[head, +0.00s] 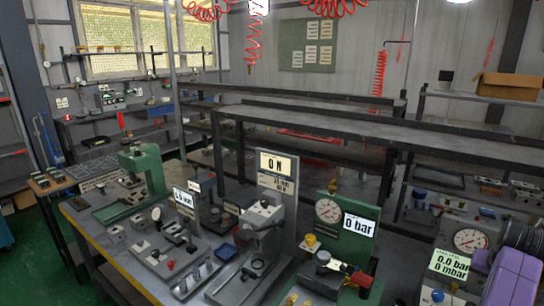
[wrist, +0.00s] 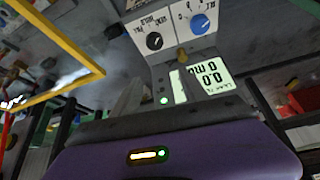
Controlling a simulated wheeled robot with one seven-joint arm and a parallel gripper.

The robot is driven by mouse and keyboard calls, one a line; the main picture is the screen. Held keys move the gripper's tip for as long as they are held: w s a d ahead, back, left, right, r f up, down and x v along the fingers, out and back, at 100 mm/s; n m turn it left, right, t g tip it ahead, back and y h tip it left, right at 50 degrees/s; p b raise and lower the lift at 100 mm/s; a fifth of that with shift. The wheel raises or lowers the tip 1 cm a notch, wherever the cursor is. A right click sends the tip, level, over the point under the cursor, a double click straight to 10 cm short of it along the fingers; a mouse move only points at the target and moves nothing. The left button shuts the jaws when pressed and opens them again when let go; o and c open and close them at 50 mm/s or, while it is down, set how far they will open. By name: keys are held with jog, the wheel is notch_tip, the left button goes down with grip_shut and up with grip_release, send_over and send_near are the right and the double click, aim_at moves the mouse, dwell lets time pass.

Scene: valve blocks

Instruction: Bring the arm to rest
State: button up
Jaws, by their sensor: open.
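The task names no object apart from the arm. My arm's purple and dark ribbed end (head: 512,270) shows at the lower right edge of the head view, beside a panel with a gauge and a "0.0 bar / 0 mbar" display (head: 451,264). In the wrist view my gripper (wrist: 160,88) is open, with its dark fingers pointing towards that panel. Nothing shows between the fingers. The same display (wrist: 208,80) appears upside down there, close to the fingers. I cannot tell whether the fingers touch the panel.
A green block with a round gauge and a "0 bar" display (head: 360,224) stands left of my arm. Dark benches (head: 300,125) fill the back. Green floor shows at far left.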

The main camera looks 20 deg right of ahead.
jog(key=w+d+r+t+h, duration=0.2)
jog(key=d+r+t+h, duration=0.15)
jog(key=r, duration=0.25)
jog(key=s+a+f+n+t+b, duration=0.1)
jog(key=s+a+n+t, duration=0.2)
jog(key=a, duration=0.7)
jog(key=s+a+f+n+t+y, duration=0.1)
jog(key=s+a+n+t, duration=0.25)
jog(key=a, duration=0.65)
jog(key=s+a+f+n+t+b, duration=0.1)
jog(key=s+a+n+t, duration=0.2)
jog(key=a, duration=0.7)
jog(key=s+a+f+n+y, duration=0.1)
jog(key=s+a+f+y, duration=0.1)
jog(key=s+a, duration=0.8)
jog(key=s+a+f+n+g+y, duration=0.1)
jog(key=s+a+y, duration=0.4)
jog(key=s+a, duration=0.5)
jog(key=shift+s+a+f+b, duration=0.25)
jog(key=shift+s+f+b, duration=0.2)
jog(key=shift+s, duration=0.8)
jog(key=shift+y, duration=0.25)
